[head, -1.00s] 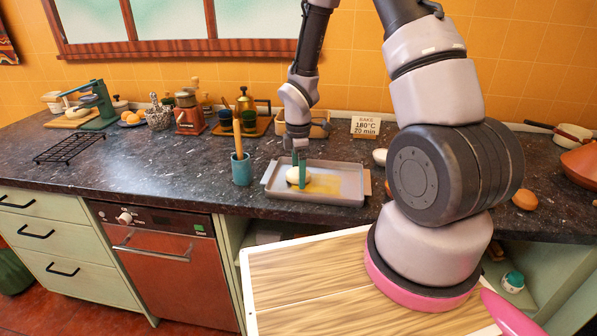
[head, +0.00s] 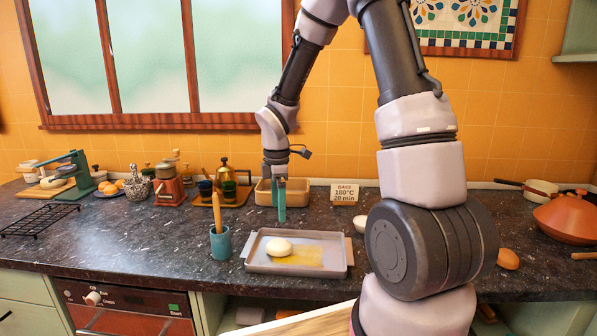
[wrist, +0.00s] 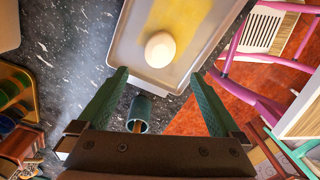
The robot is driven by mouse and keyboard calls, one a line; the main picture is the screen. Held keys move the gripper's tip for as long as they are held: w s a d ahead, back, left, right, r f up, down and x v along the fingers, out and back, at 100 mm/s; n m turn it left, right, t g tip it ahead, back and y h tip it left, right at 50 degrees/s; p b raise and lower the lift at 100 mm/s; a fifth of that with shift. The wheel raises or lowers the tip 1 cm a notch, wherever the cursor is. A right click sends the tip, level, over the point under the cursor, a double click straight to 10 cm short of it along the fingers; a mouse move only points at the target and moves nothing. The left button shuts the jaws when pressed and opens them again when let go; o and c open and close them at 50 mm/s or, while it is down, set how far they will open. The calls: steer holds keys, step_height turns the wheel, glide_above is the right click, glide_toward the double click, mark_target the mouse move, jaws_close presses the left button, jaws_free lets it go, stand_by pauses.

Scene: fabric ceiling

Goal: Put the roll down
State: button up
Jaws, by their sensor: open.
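The pale round roll (head: 278,247) sits on the left part of a grey baking tray (head: 340,262), beside a yellow patch on the tray's floor. The wrist view also shows the roll (wrist: 160,49) resting on the tray (wrist: 127,52). My gripper (head: 281,219) is above and behind the tray, apart from the roll. In the wrist view my gripper (wrist: 158,78) has its green fingers spread wide with nothing between them at the tips.
A blue cup (head: 220,243) with a wooden handle in it stands just left of the tray. Behind are a tan bin (head: 263,192) and a recipe card (head: 344,194). A brown bun (head: 508,259) lies to the right.

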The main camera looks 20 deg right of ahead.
steer(key=s+d+r+m+t+y, duration=0.1)
steer(key=s+d+r+m+t, duration=0.2)
steer(key=s+r+m, duration=0.5)
steer(key=s+d+r+m+t+y, duration=0.1)
steer(key=s+d+r+m+t, duration=0.2)
steer(key=s+r+m, duration=0.6)
step_height(320, 180, up, 9)
steer(key=m+t, duration=0.1)
steer(key=m, duration=0.3)
steer(key=shift+s+r+m, duration=0.2)
steer(key=shift+m, duration=0.2)
steer(key=shift+d, duration=0.1)
